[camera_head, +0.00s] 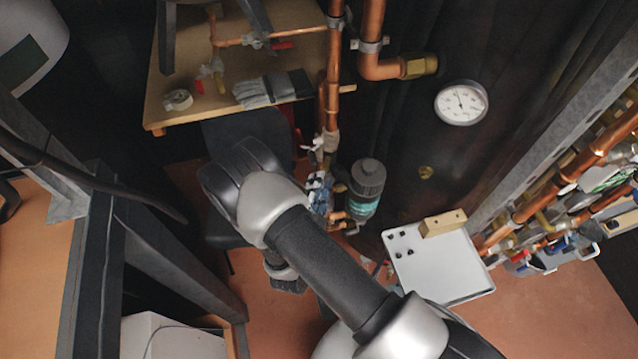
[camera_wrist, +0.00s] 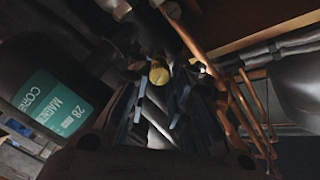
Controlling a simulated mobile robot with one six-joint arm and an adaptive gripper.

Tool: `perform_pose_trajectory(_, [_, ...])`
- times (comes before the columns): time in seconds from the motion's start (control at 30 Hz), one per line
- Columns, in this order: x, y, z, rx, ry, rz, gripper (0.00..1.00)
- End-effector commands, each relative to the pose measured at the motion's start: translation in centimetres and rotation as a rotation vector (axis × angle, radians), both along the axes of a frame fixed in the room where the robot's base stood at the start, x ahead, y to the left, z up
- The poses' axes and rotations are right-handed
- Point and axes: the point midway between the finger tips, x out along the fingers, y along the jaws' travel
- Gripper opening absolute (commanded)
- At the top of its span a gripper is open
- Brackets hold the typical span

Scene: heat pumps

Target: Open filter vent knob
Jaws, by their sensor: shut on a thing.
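The filter is a dark cylinder with a grey cap and a teal label (camera_head: 364,191), on the copper pipework right of my arm in the head view. Its label also fills the left of the wrist view (camera_wrist: 52,104). My gripper (camera_wrist: 157,92) reaches into the dark pipework beside the filter, its fingers close together. A round yellow piece (camera_wrist: 158,72) shows at the fingertips. The fingers are shut on a small part there, seemingly the filter vent knob, but shadow hides its shape and turn. In the head view my arm hides most of the gripper.
Copper pipes (camera_head: 333,75) rise beside the filter, with blue-handled valves (camera_head: 319,190) close to it. A large dark tank with a dial gauge (camera_head: 461,103) stands behind. A white tray (camera_head: 440,267) lies to the right. A wooden table (camera_head: 185,112) holds gloves (camera_head: 272,88).

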Motion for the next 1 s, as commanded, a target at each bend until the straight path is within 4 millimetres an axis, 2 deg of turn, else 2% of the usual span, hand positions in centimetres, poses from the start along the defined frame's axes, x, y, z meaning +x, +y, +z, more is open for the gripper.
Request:
perform_pose_trajectory(0.67, [-0.03,0.07,-0.16,-0.066,0.020,0.003,0.00])
perform_pose_trajectory(0.7, [-0.03,0.07,-0.16,-0.066,0.020,0.003,0.20])
perform_pose_trajectory(1.0, [-0.01,0.02,-0.09,-0.066,0.019,0.001,0.40])
